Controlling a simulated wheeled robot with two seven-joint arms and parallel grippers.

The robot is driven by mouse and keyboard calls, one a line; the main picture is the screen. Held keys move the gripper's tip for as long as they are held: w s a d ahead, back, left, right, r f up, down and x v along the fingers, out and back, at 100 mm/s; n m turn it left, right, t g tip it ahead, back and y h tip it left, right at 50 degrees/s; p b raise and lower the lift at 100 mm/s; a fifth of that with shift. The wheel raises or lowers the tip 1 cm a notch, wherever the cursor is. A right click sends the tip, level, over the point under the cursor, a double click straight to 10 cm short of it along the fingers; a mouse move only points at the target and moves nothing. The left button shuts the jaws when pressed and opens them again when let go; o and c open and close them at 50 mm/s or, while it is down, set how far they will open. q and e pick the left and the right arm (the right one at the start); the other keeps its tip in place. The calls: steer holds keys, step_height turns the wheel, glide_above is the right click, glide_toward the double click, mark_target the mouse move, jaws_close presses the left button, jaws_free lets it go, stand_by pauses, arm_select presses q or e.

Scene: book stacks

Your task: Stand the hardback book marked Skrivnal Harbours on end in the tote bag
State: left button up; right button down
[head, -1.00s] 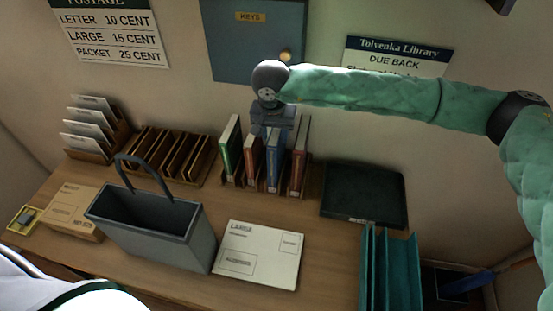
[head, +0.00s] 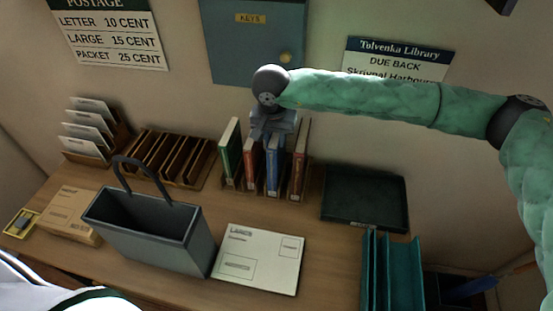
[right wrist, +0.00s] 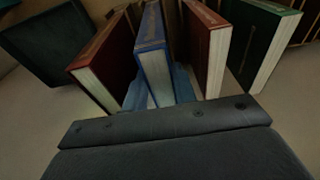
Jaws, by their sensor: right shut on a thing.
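My right gripper (head: 272,140) points down over the row of upright books and is shut on the blue book (head: 273,170). In the right wrist view the blue book (right wrist: 153,50) stands between the two fingers, its pale page edge toward the camera. A red book (head: 251,165), a brown-red book (head: 299,165) and a green book (head: 231,150) stand beside it in a wooden rack. No spine title is readable. The grey tote bag (head: 150,242) stands open on the table at the left, its handle upright. My left gripper is out of view.
A wooden slotted rack (head: 168,155) and a letter holder (head: 95,130) stand behind the tote. A cardboard parcel (head: 72,212) is left of it, a white envelope (head: 259,258) right. A dark tray (head: 364,198) and teal folders (head: 390,270) are at the right. A wall sign (head: 395,62) reads Skrivnal Harbours.

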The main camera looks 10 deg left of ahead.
steer(key=shift+r+b, duration=0.5)
steer(key=shift+r, duration=3.55)
